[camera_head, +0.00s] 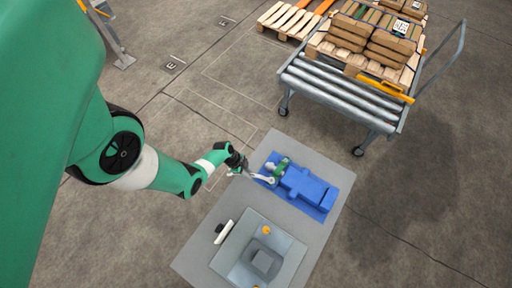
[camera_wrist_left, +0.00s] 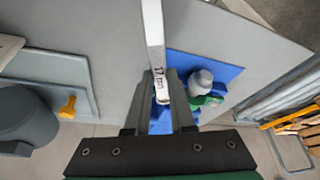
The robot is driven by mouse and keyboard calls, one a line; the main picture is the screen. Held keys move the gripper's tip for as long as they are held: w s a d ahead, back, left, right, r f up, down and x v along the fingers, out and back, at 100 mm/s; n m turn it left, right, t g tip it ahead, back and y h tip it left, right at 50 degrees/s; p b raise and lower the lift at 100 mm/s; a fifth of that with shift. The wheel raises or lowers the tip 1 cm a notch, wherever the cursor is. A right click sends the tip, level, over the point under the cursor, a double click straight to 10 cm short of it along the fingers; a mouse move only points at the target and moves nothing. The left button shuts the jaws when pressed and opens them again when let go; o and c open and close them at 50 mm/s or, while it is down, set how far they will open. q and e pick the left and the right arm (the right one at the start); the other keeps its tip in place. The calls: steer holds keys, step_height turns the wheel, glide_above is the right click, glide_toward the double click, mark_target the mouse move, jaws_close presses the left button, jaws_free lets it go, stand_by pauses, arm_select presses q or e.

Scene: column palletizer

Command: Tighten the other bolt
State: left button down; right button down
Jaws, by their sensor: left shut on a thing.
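A green part (camera_head: 280,170) sits at the left end of the blue fixture, close to the wrench's far end. The left wrist view shows the green part (camera_wrist_left: 206,100) with a pale grey rounded piece (camera_wrist_left: 202,80). I cannot make out a bolt head or whether the wrench touches one. My right gripper is out of view.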

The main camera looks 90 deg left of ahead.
arm_select(q)
steer(key=shift+r+p, duration=1.35)
steer(key=shift+r, duration=0.2)
step_height(320, 180, up, 5)
steer(key=p, duration=0.5)
steer(key=shift+r, duration=0.1)
